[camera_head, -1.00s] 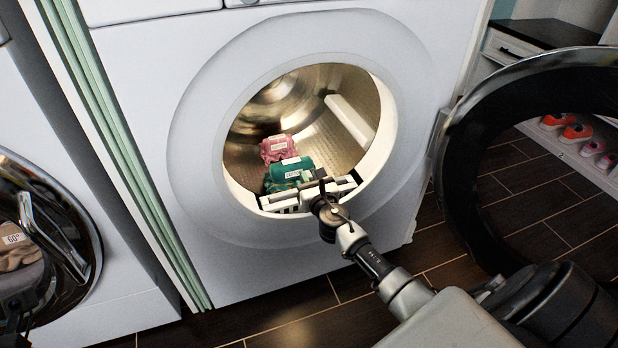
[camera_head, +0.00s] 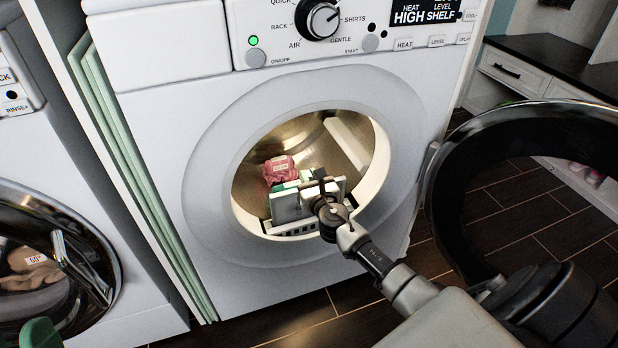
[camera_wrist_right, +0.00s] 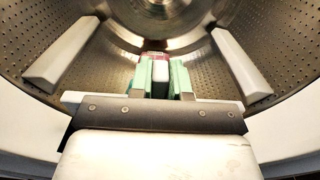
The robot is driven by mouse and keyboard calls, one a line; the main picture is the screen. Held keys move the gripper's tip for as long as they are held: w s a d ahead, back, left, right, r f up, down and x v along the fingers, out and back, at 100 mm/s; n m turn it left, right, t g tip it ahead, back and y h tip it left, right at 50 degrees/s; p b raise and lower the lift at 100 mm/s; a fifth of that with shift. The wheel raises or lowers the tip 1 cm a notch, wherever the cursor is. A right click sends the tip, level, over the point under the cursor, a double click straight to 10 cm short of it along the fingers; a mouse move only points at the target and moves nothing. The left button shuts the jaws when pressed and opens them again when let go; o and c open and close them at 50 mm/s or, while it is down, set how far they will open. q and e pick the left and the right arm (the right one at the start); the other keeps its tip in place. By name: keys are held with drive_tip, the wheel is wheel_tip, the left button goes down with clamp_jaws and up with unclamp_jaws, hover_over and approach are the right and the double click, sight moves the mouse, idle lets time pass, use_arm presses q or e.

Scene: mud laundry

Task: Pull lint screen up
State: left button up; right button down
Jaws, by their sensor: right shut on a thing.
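The dryer (camera_head: 215,130) stands in front of me with its round opening uncovered. My right gripper (camera_head: 312,188) reaches into the lower part of the opening and is shut on the lint screen (camera_head: 290,206). My left gripper is not in view.
The dryer's round door (camera_head: 455,160) hangs open at right. Another machine with a round glass door (camera_head: 50,262) stands at left. A green thing (camera_head: 40,334) shows at bottom left.

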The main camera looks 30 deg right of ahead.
wheel_tip(320, 180, up, 3)
drive_tip(key=shift+f+p, duration=0.1)
drive_tip(key=shift+p, duration=0.9)
drive_tip(key=shift+r+p, duration=0.75)
drive_tip(key=shift+r, duration=0.05)
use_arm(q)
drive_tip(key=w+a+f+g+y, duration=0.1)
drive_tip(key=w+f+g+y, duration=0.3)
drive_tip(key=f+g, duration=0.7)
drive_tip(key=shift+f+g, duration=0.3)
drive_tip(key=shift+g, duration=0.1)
use_arm(e)
drive_tip(key=shift+r, duration=0.15)
drive_tip(key=c, duration=1.2)
unclamp_jaws()
drive_tip(key=shift+r, duration=0.1)
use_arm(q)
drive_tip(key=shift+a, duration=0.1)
use_arm(e)
drive_tip(key=shift+o, duration=0.6)
